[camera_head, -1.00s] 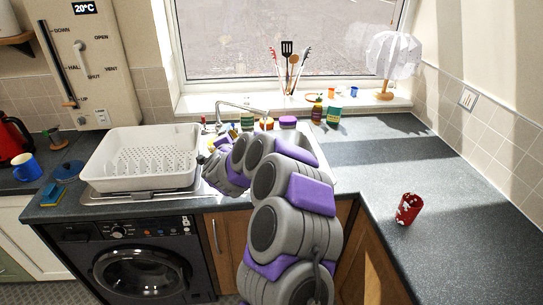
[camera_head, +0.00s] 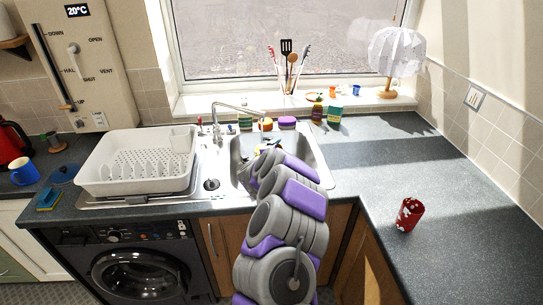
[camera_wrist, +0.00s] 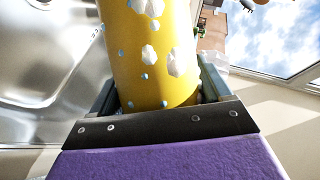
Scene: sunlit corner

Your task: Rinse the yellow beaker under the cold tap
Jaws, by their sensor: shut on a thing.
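The yellow beaker (camera_wrist: 150,50), marked with white and pale blue patches, fills the middle of the wrist view. My gripper (camera_wrist: 158,90) is shut on it, with a finger on either side. In the head view my arm reaches into the sink basin (camera_head: 312,160), and my arm mostly hides the gripper and beaker there. The thin silver tap (camera_head: 235,107) stands behind the basin, its spout reaching right over it. I cannot tell whether water runs or whether the beaker is right under the spout.
A white dish rack (camera_head: 130,180) stands left of the sink. A red patterned cup (camera_head: 409,214) stands on the right worktop. Bottles and a purple-lidded pot (camera_head: 287,123) line the back of the sink. The right worktop is mostly clear.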

